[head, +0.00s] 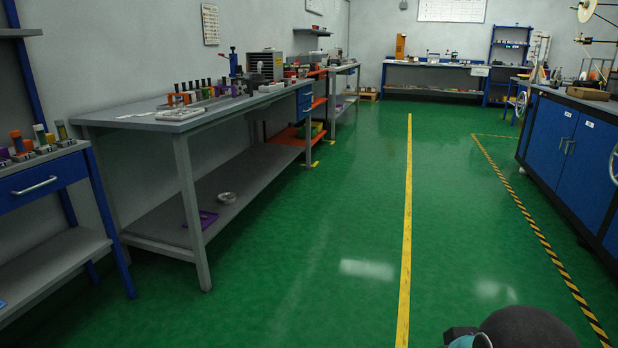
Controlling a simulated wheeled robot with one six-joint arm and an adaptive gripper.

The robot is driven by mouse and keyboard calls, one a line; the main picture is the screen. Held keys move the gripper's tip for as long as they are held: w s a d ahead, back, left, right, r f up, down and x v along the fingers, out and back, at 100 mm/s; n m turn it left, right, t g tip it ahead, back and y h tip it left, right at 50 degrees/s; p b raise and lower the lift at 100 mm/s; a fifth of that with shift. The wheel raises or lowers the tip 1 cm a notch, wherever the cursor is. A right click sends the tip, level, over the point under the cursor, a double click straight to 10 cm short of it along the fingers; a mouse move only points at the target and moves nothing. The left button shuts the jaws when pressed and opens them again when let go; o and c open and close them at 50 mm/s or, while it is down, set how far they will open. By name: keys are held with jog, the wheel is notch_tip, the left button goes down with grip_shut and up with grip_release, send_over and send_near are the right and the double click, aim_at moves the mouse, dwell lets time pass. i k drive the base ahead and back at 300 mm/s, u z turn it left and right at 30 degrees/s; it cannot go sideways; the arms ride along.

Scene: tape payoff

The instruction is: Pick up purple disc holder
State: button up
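A flat purple piece (203,218) lies on the lower shelf of the long grey workbench at left, near its front leg. It may be the purple disc holder, but it is too small to tell its shape. A small purple thing (4,154) also shows at the left picture edge, on the near bench among colored holders. My gripper is not in view; only a dark rounded part and a teal part of what seems to be my arm show at the bottom right.
A pale ring-like roll (227,198) lies beside the purple piece on the grey lower shelf (180,232). The green floor (310,250) is clear along the yellow line (406,220). Blue cabinets (570,150) stand at right behind striped tape (545,245).

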aim_at(225, 88)
jog(key=u, duration=0.15)
jog(key=i, duration=1.95)
jog(key=u, duration=0.7)
jog(key=i, duration=2.05)
jog(key=u, duration=0.5)
